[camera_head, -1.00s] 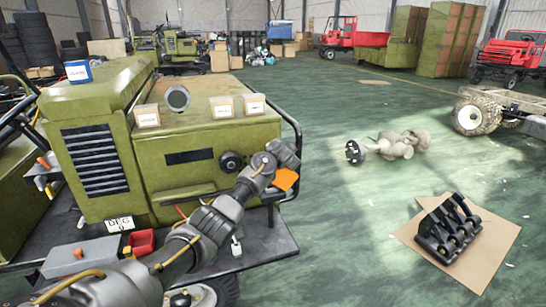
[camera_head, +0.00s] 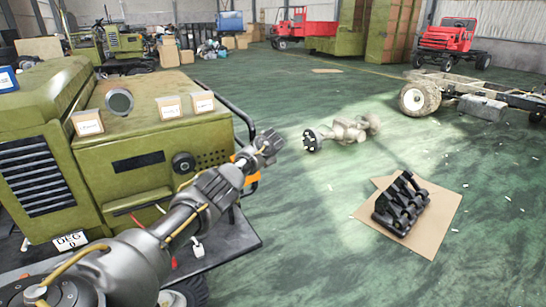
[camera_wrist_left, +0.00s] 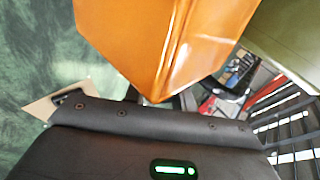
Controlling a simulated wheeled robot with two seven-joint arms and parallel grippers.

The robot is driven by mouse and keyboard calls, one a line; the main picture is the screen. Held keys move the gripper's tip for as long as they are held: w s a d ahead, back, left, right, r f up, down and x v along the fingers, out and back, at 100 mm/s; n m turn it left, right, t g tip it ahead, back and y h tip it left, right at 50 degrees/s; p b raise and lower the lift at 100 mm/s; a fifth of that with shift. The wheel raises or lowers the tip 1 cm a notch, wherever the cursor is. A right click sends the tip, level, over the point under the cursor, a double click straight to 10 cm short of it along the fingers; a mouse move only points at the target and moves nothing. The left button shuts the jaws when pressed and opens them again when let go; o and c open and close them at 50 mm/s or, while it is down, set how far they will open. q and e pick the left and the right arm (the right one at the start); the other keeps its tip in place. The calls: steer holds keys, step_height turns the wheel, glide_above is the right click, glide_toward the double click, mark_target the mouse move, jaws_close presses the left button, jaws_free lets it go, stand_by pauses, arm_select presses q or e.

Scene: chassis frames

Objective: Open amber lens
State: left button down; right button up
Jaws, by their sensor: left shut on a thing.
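The amber lens (camera_head: 253,181) shows as a small orange patch at the right front corner of the olive-green vehicle, mostly hidden behind my left gripper. In the left wrist view the orange lens (camera_wrist_left: 165,40) is large and close, with a folded edge down its face. My left gripper (camera_head: 268,148) is shut on the amber lens; its fingertips are hard to make out in the head view. Whether the lens is still joined to the vehicle cannot be seen. My right gripper is not in view.
The vehicle's hood (camera_head: 140,125) carries small labelled boxes (camera_head: 169,107). A dark guard rail (camera_head: 243,118) rises by its right corner. An axle part (camera_head: 345,130) and black parts on cardboard (camera_head: 402,205) lie on the green floor.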

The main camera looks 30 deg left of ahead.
arm_select(q)
steer(key=shift+s+a+f, duration=0.15)
steer(key=shift+f, duration=0.1)
steer(key=c, duration=1.5)
jaws_free()
steer(key=o, duration=0.4)
steer(key=shift+s+a+r, duration=0.1)
steer(key=shift+s+a, duration=0.05)
steer(key=shift+c, duration=0.2)
steer(key=shift+d, duration=0.25)
steer(key=shift+r, duration=0.15)
steer(key=shift+d+r, duration=0.4)
steer(key=b+v, duration=0.1)
steer(key=v, duration=0.8)
steer(key=shift+s, duration=0.2)
